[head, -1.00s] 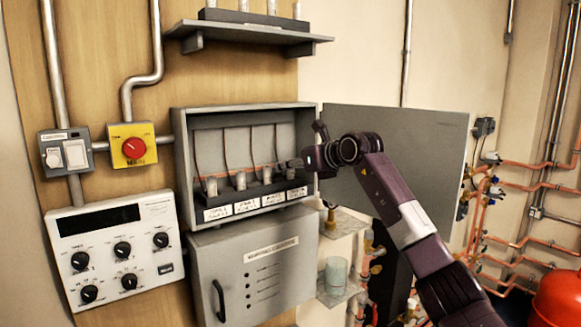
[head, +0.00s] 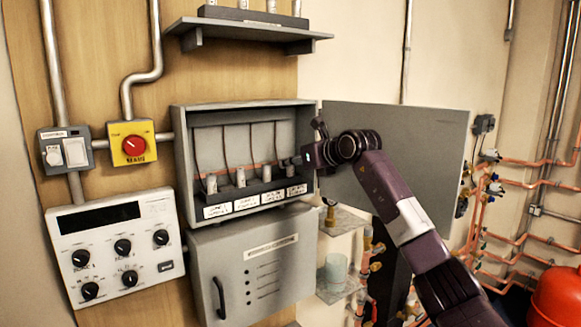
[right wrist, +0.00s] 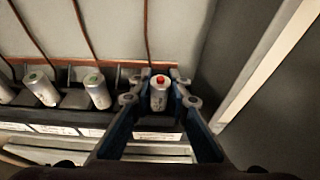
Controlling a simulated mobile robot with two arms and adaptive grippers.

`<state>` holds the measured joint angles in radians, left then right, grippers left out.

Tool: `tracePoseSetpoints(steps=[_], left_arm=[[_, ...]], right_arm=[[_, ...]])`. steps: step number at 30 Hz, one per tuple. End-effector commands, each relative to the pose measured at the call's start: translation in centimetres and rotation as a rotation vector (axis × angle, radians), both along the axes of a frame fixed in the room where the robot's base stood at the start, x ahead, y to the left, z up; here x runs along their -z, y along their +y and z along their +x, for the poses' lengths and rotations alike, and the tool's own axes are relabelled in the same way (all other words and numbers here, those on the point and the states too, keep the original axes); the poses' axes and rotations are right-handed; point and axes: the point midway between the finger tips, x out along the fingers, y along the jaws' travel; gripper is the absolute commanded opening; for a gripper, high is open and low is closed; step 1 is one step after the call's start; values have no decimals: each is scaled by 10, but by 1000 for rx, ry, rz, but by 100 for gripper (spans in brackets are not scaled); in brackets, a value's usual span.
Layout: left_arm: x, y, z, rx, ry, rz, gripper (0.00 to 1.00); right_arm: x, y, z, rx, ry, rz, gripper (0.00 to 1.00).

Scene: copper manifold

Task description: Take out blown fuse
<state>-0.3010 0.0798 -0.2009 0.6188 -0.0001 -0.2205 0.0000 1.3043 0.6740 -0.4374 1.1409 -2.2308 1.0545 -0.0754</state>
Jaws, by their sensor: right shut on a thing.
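An open grey fuse box (head: 183,150) on the wall holds a row of pale cylindrical fuses above white labels. The rightmost fuse has a red top and shows in the right wrist view (right wrist: 159,95). My right gripper (right wrist: 160,101) is shut on this red-topped fuse, with a finger on each side. In the head view the right gripper (head: 303,162) is at the right end of the row. I cannot tell whether the fuse is clear of its holder. A fuse with a green mark (right wrist: 97,91) stands to its left. My left gripper is not in view.
The box door (head: 395,150) is open to the right, behind my right arm. A shelf (head: 250,35) with more cylinders is above. A red knob on a yellow plate (head: 134,146) and a dial panel (head: 115,245) are left. A grey cabinet (head: 260,270) is below.

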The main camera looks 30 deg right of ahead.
Motion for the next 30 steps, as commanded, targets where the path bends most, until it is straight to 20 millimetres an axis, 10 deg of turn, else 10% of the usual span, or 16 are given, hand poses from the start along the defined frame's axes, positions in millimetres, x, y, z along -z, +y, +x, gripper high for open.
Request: tracePoseSetpoints(steps=[30], left_arm=[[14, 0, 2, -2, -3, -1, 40]], right_arm=[[-98, 0, 0, 0, 0, 0, 0]])
